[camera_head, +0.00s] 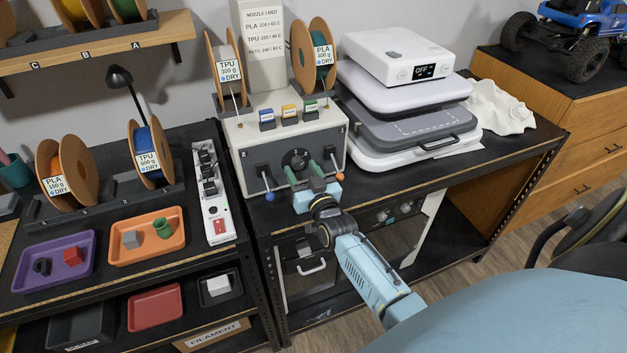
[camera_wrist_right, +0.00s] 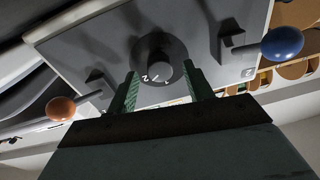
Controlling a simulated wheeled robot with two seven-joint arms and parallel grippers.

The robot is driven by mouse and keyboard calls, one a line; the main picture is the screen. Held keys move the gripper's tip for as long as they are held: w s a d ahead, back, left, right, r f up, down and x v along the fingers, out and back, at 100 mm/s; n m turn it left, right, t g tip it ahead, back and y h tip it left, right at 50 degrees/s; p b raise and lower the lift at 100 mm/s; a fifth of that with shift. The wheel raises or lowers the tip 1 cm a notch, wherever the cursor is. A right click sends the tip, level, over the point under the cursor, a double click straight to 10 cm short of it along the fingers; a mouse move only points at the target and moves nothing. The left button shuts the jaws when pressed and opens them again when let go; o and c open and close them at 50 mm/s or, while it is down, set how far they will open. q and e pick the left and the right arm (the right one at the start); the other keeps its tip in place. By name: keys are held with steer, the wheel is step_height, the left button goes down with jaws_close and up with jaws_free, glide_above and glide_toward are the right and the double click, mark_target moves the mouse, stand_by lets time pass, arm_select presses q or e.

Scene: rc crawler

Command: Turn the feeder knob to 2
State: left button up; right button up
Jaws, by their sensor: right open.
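The feeder knob (camera_head: 297,160) is a dark round dial in the middle of the grey front panel of the feeder box (camera_head: 247,150). In the right wrist view the knob (camera_wrist_right: 157,66) shows upside down, with white marks that look like a 2 and a 1 below it. My right gripper (camera_head: 313,178) is open, its green fingers pointing at the panel. In the right wrist view the fingers of the right gripper (camera_wrist_right: 161,84) stand on either side of the knob's near part. I cannot tell whether they touch it. My left gripper is not in view.
A blue-tipped lever (camera_head: 269,196) and an orange-tipped lever (camera_head: 339,176) stick out beside the knob. Filament spools (camera_head: 314,55) stand on the box. White and grey stacked units (camera_head: 402,100) are to the right, and a power strip (camera_head: 213,200) is to the left.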

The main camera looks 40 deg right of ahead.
steer(key=v, duration=1.2)
steer(key=shift+s, duration=0.2)
steer(key=shift+f, duration=0.1)
steer(key=s+a+f+n+g+y+b, duration=0.1)
steer(key=s+a+f+g+b, duration=0.2)
steer(key=f, duration=0.8)
steer(key=s+a+f+n+g+y+b, duration=0.15)
steer(key=s+f, duration=0.25)
steer(key=f, duration=0.6)
steer(key=s+a+f+g+y+b, duration=0.1)
steer(key=s+a+f+g, duration=0.25)
steer(key=f, duration=0.75)
steer(key=s+f+n+g+b, duration=0.1)
steer(key=s+f+g, duration=0.2)
steer(key=s+f, duration=0.3)
steer(key=s+f+n+g+b, duration=0.1)
steer(key=s+f+g+b, duration=0.1)
steer(key=s+f, duration=0.5)
steer(key=s+f+n+g+b, duration=0.1)
steer(key=s+f+g, duration=0.3)
steer(key=s, duration=1.2)
step_height(320, 180, down, 3)
steer(key=shift+d+f+b, duration=0.1)
steer(key=shift+d+b, duration=0.35)
steer(key=shift+b, duration=0.2)
